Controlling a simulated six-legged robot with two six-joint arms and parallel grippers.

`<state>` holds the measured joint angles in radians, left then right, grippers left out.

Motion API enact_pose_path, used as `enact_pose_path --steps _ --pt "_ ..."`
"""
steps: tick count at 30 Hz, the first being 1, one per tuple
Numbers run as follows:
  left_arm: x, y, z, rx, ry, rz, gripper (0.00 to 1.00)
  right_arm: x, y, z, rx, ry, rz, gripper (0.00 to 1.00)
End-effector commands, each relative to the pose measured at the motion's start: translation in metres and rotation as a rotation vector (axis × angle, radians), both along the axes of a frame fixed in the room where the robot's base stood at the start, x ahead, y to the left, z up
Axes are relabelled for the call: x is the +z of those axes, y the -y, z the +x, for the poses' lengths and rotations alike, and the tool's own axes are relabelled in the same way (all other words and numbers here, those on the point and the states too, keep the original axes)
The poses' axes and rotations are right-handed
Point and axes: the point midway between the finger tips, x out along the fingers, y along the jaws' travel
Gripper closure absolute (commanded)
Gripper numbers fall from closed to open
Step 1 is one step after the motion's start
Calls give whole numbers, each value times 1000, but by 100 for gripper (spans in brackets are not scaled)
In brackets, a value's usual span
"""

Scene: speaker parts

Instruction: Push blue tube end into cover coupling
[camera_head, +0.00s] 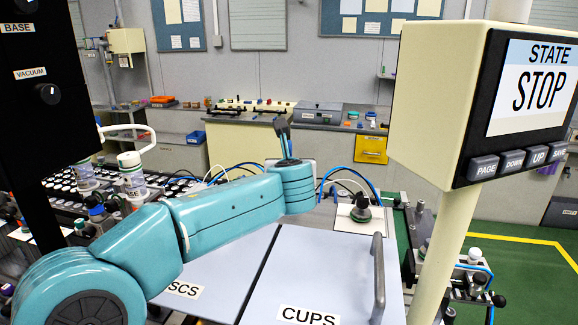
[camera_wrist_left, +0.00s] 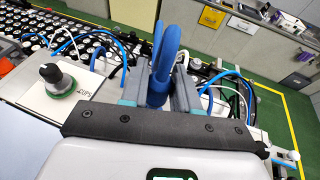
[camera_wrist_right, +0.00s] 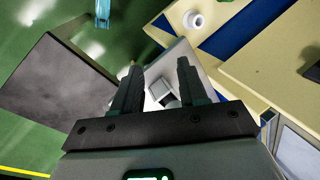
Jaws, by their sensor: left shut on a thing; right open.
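My left gripper (camera_wrist_left: 157,88) is shut on a thick blue tube (camera_wrist_left: 165,60). The tube rises from between the fingers in a tight loop, and its end cannot be made out. In the head view my left gripper (camera_head: 285,140) is raised above the bench beyond the grey lids. A pale plate (camera_wrist_left: 68,105) with a dark knob on a green ring (camera_wrist_left: 57,80) is left of the gripper in the left wrist view; I cannot tell whether it is the cover. I cannot make out the coupling. My right gripper (camera_wrist_right: 158,72) is open, apart from the tube, and out of the head view.
Lids marked SCS (camera_head: 186,290) and CUPS (camera_head: 308,316) lie in front, with an upright handle (camera_head: 379,275) at the right. A STOP display box (camera_head: 480,110) stands on a post at right. Thinner blue hoses (camera_head: 343,174) curve behind the arm. Cream panels (camera_wrist_right: 215,30) are near my right gripper.

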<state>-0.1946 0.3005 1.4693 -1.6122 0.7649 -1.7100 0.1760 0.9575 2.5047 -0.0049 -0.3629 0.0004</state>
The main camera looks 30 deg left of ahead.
Motion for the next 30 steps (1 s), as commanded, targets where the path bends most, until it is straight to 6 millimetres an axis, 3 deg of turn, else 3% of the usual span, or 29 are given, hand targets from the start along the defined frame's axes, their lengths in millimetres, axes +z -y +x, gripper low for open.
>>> enact_pose_path --steps 30 --pt "-19 0 0 0 1 0 100 -17 0 0 0 0 0 57"
